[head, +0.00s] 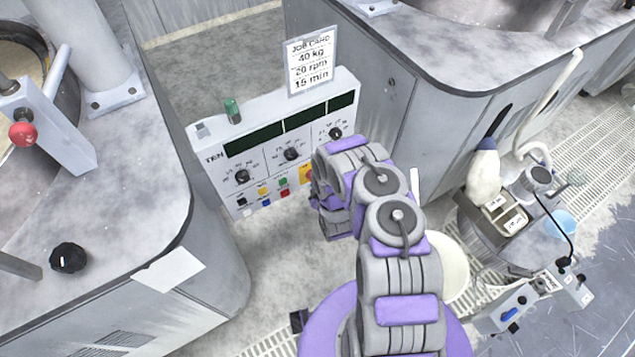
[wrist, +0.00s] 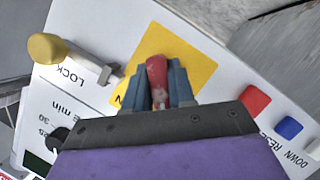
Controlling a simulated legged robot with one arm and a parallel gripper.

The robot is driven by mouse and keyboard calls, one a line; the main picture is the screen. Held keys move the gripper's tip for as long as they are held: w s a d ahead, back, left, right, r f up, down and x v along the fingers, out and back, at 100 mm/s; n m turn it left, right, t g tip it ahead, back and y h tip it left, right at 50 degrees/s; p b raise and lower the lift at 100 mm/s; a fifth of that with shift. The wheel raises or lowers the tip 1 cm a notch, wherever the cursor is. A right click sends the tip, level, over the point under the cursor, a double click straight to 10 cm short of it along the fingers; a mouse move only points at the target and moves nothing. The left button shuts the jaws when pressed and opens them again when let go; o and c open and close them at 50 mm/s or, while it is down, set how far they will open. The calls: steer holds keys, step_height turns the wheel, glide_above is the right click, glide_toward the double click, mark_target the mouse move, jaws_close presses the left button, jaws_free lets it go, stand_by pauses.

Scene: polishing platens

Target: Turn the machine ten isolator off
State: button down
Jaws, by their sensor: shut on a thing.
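The machine ten panel (head: 214,150), marked TEN, stands between two grey machine bodies. Its isolator shows in the wrist view as a red handle (wrist: 157,72) on a yellow plate (wrist: 190,62). The handle lies roughly up and down in that picture. My gripper (wrist: 160,88) is shut on the red handle, one finger on each side. In the head view a bit of the yellow plate (head: 306,174) shows at the panel's lower right. My arm hides the handle and most of the gripper there. Most of the plate's lettering is covered by my gripper.
A yellow-tipped lever (wrist: 47,47) marked LOCK sits beside the plate. Red (wrist: 254,99) and blue (wrist: 289,127) buttons lie on its other side. A job card (head: 312,62) stands atop the panel. A cluttered cart (head: 515,245) is to the right.

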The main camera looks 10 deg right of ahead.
steer(key=shift+n, duration=0.4)
steer(key=c, duration=1)
jaws_free()
steer(key=shift+a, duration=0.1)
steer(key=shift+c, duration=0.2)
